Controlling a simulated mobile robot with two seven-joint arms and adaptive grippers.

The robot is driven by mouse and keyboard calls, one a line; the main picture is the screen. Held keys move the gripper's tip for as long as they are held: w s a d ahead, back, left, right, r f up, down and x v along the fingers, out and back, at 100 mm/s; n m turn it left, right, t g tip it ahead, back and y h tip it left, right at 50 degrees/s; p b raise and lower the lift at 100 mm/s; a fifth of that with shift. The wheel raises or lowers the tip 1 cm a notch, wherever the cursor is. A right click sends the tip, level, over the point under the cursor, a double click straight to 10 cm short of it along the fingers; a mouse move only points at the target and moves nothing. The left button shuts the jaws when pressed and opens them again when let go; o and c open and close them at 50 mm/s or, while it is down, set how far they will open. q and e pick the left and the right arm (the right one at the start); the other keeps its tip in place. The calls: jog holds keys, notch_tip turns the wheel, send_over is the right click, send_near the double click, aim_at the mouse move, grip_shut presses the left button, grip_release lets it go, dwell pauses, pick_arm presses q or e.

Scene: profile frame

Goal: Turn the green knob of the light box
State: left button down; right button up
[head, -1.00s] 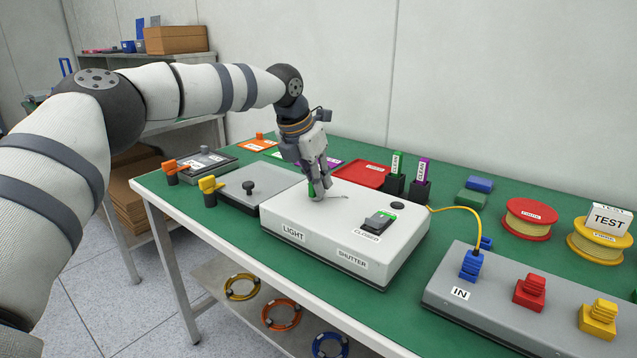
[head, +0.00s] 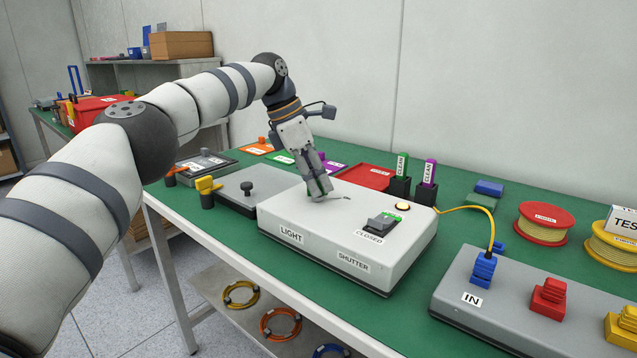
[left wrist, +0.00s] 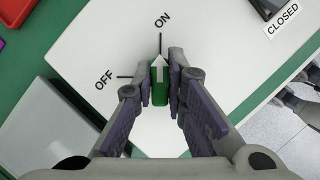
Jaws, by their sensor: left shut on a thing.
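The white light box (head: 300,225) stands on the green table, with LIGHT and SHUTTER labels on its front. My left gripper (head: 320,195) reaches down to the left part of its top. In the left wrist view, my left gripper (left wrist: 161,85) is shut on the green knob (left wrist: 160,90), with a finger on each side. The knob's white arrow points at the ON mark; the OFF mark lies to the left. A round lamp (head: 402,206) on the box glows warm. The shutter switch (head: 384,222) sits beside the CLOSED label. My right gripper is not in view.
A grey box (head: 250,190) with a black knob stands left of the light box. A grey unit (head: 460,290) with blue, red and yellow plugs stands to the right. Green and purple cleaner pens (head: 401,172) stand behind, near a red tray (head: 365,177).

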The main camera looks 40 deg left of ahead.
pick_arm(q)
jog(key=shift+f, duration=0.15)
dwell(0.4)
jog(key=c, duration=1.6)
grip_release()
